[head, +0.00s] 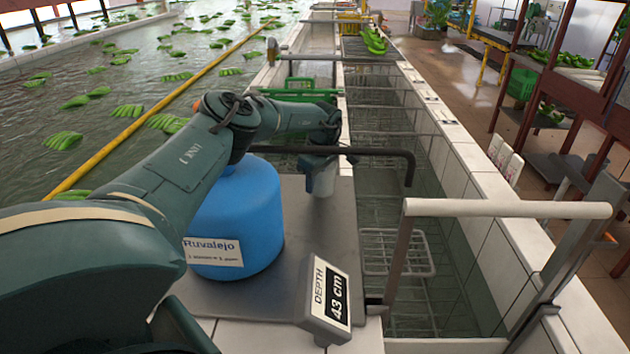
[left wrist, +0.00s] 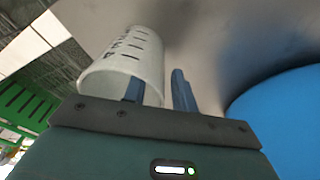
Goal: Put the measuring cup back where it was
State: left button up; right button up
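The measuring cup (left wrist: 128,62) is whitish with dark graduation marks. In the left wrist view it lies tilted across the upper left, in front of my left gripper (left wrist: 158,92). One finger overlaps the cup's near end and the other stands to its right, with a gap between them. Whether they grip the cup's wall or a handle is hidden. In the head view my left gripper (head: 320,160) points down over the grey metal plate, with the cup (head: 323,181) small and pale just below it. I cannot tell whether the cup touches the plate. My right gripper is out of view.
A blue container labelled Ruvalejo (head: 237,215) stands close beside my left arm. A depth sign reading 43 cm (head: 327,297) stands at the plate's front. A dark bar (head: 350,151) and pale railing (head: 505,209) cross nearby. Water channels with wire racks lie right.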

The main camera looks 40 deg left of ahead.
pick_arm(q)
notch_tip(320, 180, up, 12)
jog(key=d, duration=0.2)
jog(key=shift+s+b, duration=0.2)
jog(key=shift+b, duration=0.2)
jog(key=shift+d, duration=0.15)
